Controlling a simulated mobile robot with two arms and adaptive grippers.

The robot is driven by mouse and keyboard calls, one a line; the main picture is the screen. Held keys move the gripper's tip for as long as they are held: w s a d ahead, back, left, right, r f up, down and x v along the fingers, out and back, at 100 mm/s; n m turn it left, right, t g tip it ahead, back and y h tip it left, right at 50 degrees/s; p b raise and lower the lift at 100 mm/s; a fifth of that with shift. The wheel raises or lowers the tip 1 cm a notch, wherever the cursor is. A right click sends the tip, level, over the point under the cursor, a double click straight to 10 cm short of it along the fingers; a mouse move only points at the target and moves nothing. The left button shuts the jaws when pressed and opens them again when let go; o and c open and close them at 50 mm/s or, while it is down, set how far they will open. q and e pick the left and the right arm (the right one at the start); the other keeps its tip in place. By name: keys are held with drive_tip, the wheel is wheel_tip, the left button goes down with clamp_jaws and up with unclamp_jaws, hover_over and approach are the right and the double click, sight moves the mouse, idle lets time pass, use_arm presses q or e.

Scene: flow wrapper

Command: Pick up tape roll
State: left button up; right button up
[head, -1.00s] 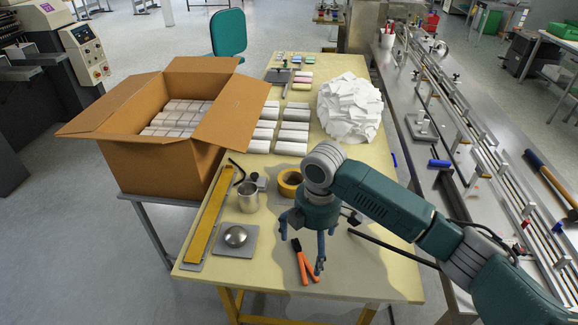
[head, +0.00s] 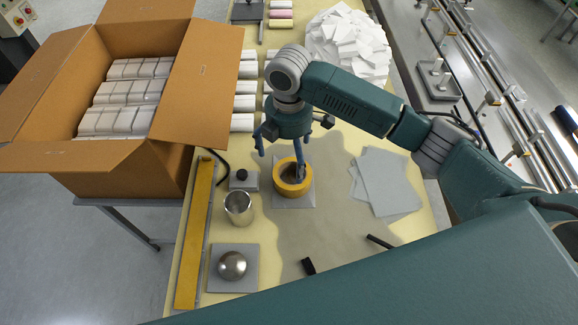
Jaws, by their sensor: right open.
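The yellow tape roll (head: 281,187) lies on a grey square plate on the table, near the middle of the head view. My right gripper (head: 281,164) hangs over it from above, with its fingers spread. One finger reaches down into or just in front of the roll's hole; another is left of the roll, toward its back. I cannot tell whether the fingers touch the roll. The gripper holds nothing. My left gripper is not in view.
A metal cup (head: 239,208), a small device with a black knob (head: 243,179) and a silver dome (head: 232,265) stand left of the roll. An open cardboard box (head: 118,190) is farther left. My own teal arm part covers the front.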

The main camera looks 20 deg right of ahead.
sight(292, 182)
drive_tip(key=shift+s+f, duration=0.2)
drive_tip(key=shift+f, duration=0.4)
drive_tip(key=shift+s+f, duration=0.15)
drive_tip(key=shift+f, duration=0.7)
drive_tip(key=f, duration=0.1)
drive_tip(key=f+p, duration=0.1)
drive_tip(key=f, duration=0.1)
drive_tip(key=f+p, duration=0.1)
drive_tip(key=f, duration=0.1)
drive_tip(key=shift+s+d, duration=0.15)
drive_tip(key=shift+d, duration=0.25)
drive_tip(key=shift+f, duration=0.35)
drive_tip(key=shift+c, duration=1)
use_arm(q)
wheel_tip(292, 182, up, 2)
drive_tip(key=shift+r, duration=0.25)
use_arm(e)
drive_tip(key=c, duration=1)
